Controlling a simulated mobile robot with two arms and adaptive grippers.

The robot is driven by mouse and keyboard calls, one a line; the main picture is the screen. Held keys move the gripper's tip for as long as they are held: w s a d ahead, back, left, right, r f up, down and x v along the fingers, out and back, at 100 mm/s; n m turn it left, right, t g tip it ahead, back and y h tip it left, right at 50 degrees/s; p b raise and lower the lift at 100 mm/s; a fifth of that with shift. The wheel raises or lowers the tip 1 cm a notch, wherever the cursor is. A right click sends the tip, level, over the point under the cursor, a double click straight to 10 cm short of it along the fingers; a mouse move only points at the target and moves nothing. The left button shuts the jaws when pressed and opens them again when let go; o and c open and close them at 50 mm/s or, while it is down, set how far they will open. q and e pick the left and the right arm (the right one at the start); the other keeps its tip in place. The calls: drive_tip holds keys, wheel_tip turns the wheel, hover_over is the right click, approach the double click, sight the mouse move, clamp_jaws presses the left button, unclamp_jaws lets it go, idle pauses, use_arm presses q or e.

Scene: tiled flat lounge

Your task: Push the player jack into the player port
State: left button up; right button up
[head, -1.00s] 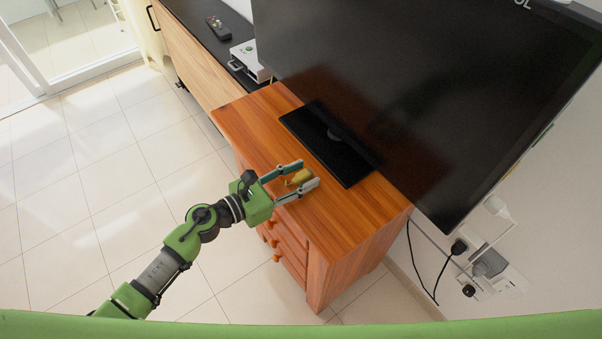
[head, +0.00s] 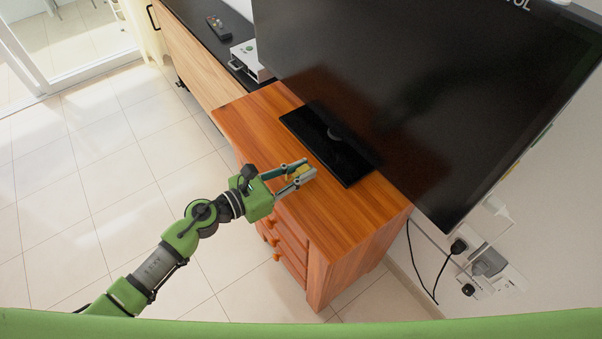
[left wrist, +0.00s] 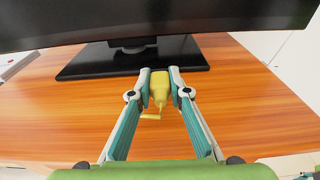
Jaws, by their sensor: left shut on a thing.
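My left gripper (head: 307,170) is shut on a small yellow plug-like piece, which I take to be the player jack (left wrist: 159,88). In the left wrist view the jack sits between the fingertips, with a thin bent yellow tail (left wrist: 151,116) towards me. The gripper is low over the wooden cabinet top, in front of the black screen stand. I cannot tell whether the jack touches the wood. A small white box, perhaps the player (head: 250,60), stands on the black shelf at the back left. I cannot make out its port.
A large black screen (head: 430,90) overhangs the wooden cabinet (head: 340,225), on its black stand (head: 318,146). A remote (head: 217,27) lies on the black-topped sideboard. Plugs and cables (head: 458,247) are at the right wall. Tiled floor at left is clear.

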use_arm(q)
drive_tip(key=s+d+r+p, duration=0.2)
drive_tip(key=s+r+p, duration=0.7)
drive_tip(key=s, duration=0.5)
wheel_tip(320, 180, up, 2)
drive_tip(key=shift+r, duration=0.15)
use_arm(e)
wheel_tip(320, 180, up, 10)
use_arm(q)
drive_tip(key=shift+w, duration=0.1)
use_arm(e)
drive_tip(key=shift+f, duration=0.15)
use_arm(q)
drive_tip(key=w+a+r+b, duration=0.1)
drive_tip(key=a+r, duration=0.3)
drive_tip(key=a, duration=0.6)
drive_tip(key=a+r+b, duration=0.3)
drive_tip(key=a+r, duration=0.2)
drive_tip(key=a, duration=0.6)
drive_tip(key=shift+w, duration=0.4)
use_arm(e)
wheel_tip(320, 180, down, 5)
drive_tip(key=shift+r, duration=0.1)
drive_tip(key=shift+w, duration=0.1)
drive_tip(key=shift+c, duration=0.4)
